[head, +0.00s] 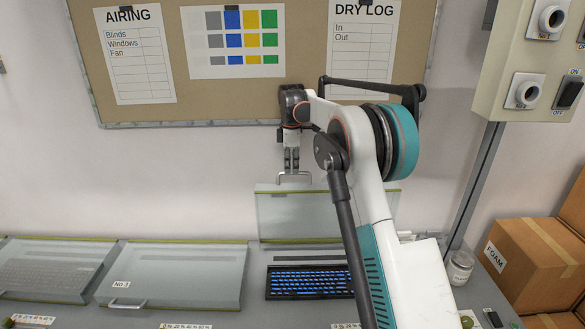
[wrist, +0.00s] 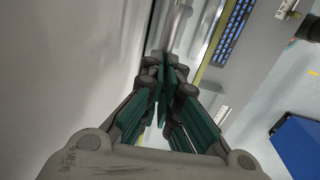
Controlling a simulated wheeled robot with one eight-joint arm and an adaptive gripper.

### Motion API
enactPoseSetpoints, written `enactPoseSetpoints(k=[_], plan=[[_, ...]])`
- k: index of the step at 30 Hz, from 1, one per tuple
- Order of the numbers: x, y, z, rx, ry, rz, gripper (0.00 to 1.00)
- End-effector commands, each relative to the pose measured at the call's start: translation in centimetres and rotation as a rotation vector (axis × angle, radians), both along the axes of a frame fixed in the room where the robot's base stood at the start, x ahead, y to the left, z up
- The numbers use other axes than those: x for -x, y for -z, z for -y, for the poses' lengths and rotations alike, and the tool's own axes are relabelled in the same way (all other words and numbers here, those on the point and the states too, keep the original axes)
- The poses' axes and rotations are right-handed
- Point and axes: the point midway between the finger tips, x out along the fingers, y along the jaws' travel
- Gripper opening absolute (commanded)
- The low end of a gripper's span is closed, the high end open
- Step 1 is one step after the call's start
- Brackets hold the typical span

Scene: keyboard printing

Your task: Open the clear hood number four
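The clear hood (head: 300,217) to the right of the No.3 hood stands raised, nearly upright, against the back wall. No number label on it can be read, and my arm hides part of its right side. Its grey bar handle (head: 293,177) is at the top edge; the handle also shows in the wrist view (wrist: 178,30). My gripper (head: 291,165) points down at this handle. In the wrist view, the green-padded fingers of my gripper (wrist: 165,75) come together at the handle bar and appear shut on it.
A black keyboard with blue keys (head: 309,282) lies uncovered below the raised hood. The No.3 hood (head: 175,272) and another hood (head: 50,268) lie closed to the left. A switch box (head: 530,85), a jar (head: 461,267) and cardboard boxes (head: 538,262) are at right.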

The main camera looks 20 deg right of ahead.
Motion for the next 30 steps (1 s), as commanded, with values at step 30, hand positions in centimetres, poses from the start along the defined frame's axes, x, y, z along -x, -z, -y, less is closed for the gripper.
enactPoseSetpoints(k=[30], plan=[[0.4,1.3,0.2,0.000,0.000,0.001,0.31]])
